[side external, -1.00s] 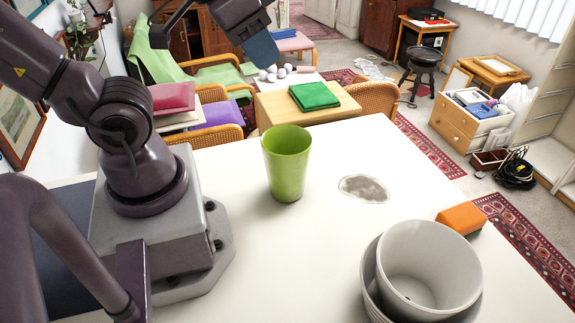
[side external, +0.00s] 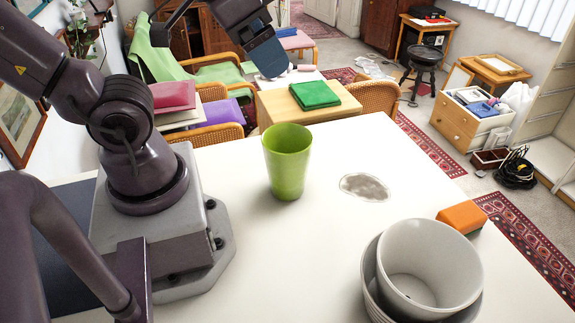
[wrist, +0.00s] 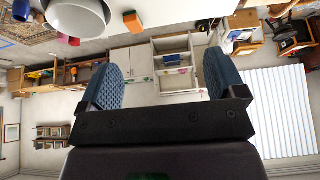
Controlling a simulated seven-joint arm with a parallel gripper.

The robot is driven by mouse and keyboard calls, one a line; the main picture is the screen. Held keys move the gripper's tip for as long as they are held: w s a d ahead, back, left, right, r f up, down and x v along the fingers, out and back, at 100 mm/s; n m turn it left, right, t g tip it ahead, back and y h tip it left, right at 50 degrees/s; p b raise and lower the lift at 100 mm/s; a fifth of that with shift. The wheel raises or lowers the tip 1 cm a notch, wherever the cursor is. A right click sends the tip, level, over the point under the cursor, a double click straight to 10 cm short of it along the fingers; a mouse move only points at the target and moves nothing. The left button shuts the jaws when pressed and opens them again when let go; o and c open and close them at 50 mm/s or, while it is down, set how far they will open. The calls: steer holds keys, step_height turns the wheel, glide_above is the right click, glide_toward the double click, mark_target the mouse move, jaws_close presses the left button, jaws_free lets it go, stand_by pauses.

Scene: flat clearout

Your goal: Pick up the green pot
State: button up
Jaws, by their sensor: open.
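The green pot (side external: 287,165) stands upright on the white table (side external: 330,235), to the right of my arm's base in the side view. Its rim is open at the top. My gripper (side external: 272,66) is raised at the top of the side view, above and behind the pot and apart from it. The side view shows only part of its blue fingers. In the wrist view my gripper (wrist: 164,78) has its two blue pads wide apart with nothing between them. I cannot make out the green pot in the wrist view.
Nested white-grey pots (side external: 425,275) stand at the table's front right, also in the wrist view (wrist: 80,15). An orange block (side external: 461,218) lies behind them, near the right edge. A flat grey patch (side external: 364,187) lies right of the green pot. The table between is clear.

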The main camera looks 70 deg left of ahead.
steer(key=shift+o, duration=0.6)
step_height(320, 180, up, 5)
steer(key=m+g+y, duration=0.6)
steer(key=m+y, duration=1.2)
glide_above(295, 181)
steer(key=d, duration=0.3)
steer(key=f, duration=3.6)
steer(key=shift+a, duration=0.2)
steer(key=a, duration=0.5)
steer(key=shift+r, duration=0.1)
steer(key=c, duration=0.9)
